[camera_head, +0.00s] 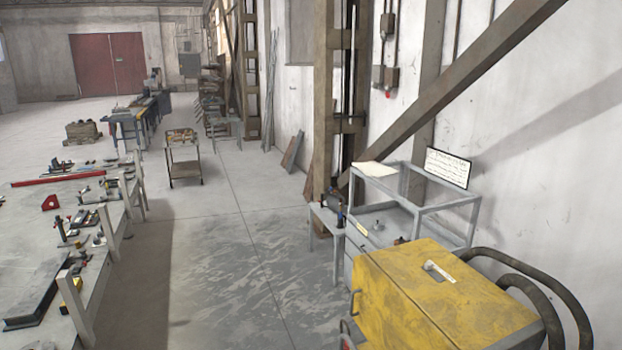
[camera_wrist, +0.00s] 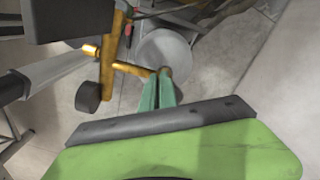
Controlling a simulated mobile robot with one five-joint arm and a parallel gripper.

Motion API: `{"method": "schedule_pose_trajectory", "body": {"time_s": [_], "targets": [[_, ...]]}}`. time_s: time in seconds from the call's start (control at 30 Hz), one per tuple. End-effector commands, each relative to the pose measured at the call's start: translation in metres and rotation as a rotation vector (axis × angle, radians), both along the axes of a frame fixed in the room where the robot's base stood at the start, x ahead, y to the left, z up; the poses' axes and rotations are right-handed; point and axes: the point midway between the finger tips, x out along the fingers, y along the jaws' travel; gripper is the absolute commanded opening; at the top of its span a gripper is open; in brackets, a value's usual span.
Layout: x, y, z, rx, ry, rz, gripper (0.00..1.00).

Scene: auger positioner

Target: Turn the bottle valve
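In the wrist view, a brass-coloured valve fitting (camera_wrist: 114,62) with a dark round knob (camera_wrist: 88,97) runs from the upper middle toward the centre. A pale grey rounded shape (camera_wrist: 165,48), perhaps the bottle, lies just behind it. My gripper (camera_wrist: 160,72) has two slim teal fingers close together, with their tips at the right end of the brass arm. I cannot tell whether they touch it or lie in front of it, nor whether they grip. Neither the valve nor my gripper can be made out in the head view.
In the head view, a yellow cabinet (camera_head: 424,292) with dark hoses (camera_head: 535,279) stands at the lower right, beside a grey metal trolley (camera_head: 424,206) along the wall. A workbench (camera_head: 30,238) with tools runs along the left. The floor between (camera_head: 235,235) is clear.

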Motion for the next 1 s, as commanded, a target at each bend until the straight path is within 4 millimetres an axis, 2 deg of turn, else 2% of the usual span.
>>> {"method": "schedule_pose_trajectory", "body": {"time_s": [0.1,0.57,1.0], "targets": [[-0.004,0.001,0.0,-0.002,0.003,-0.002,0.0],[0.001,0.008,0.003,-0.001,0.002,0.001,0.0],[0.002,0.008,0.061,0.0,0.001,0.001,0.0]]}}
